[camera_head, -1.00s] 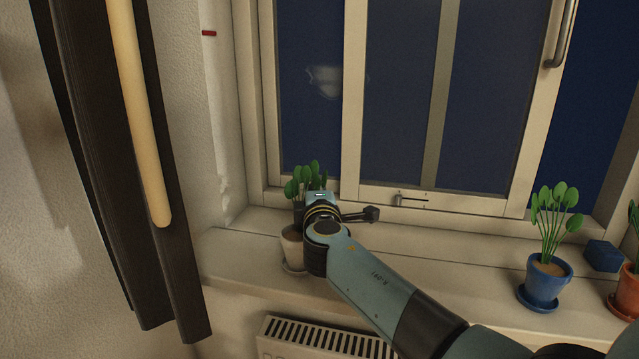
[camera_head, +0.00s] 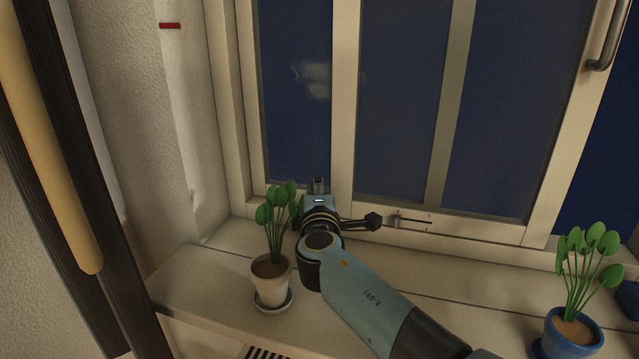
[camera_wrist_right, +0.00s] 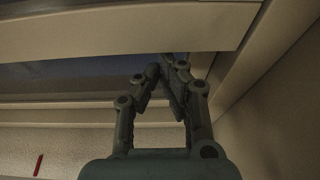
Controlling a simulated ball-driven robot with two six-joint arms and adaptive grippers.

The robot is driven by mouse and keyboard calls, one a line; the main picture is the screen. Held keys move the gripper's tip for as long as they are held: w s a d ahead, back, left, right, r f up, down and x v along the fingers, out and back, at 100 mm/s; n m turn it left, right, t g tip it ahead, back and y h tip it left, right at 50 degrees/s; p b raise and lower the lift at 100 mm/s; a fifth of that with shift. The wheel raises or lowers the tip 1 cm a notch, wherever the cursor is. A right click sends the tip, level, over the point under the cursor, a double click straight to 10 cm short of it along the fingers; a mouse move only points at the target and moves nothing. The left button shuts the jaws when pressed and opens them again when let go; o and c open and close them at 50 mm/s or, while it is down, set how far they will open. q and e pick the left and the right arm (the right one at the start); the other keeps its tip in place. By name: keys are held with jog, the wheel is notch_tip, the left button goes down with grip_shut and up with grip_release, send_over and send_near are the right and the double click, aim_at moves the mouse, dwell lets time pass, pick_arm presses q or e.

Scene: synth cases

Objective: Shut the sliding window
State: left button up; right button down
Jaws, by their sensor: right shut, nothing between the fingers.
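The sliding window sash (camera_head: 343,120) has a pale frame around dark panes. A grey handle (camera_head: 607,40) is on its right stile. Left of its left stile is a dark pane (camera_head: 295,130) with a faint reflection; right of the handle side is plain dark blue. A small latch (camera_head: 408,220) sits low on the window. My right gripper (camera_head: 318,184) is shut and empty, low by the left side of the sash's left stile. In the right wrist view its fingers (camera_wrist_right: 168,70) meet close to a pale frame bar (camera_wrist_right: 130,28); contact cannot be told. My left gripper is not in view.
A plant in a white pot (camera_head: 270,280) stands on the sill (camera_head: 185,285), just left of my right gripper. A blue pot (camera_head: 570,335) with a plant is at the lower right. A dark panel with a pale bar (camera_head: 50,165) stands at the left.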

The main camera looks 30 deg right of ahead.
aim_at(409, 197)
jog(key=shift+w+f, duration=0.1)
jog(key=s+d, duration=0.4)
jog(key=s, duration=0.1)
jog(key=s+d, duration=0.4)
jog(key=s+d+b, duration=0.1)
jog(key=s+d, duration=0.3)
jog(key=s, duration=0.1)
jog(key=shift+s+d, duration=0.1)
jog(key=shift+s, duration=0.2)
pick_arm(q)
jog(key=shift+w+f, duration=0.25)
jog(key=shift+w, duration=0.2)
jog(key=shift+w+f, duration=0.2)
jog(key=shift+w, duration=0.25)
pick_arm(e)
jog(key=shift+w, duration=0.15)
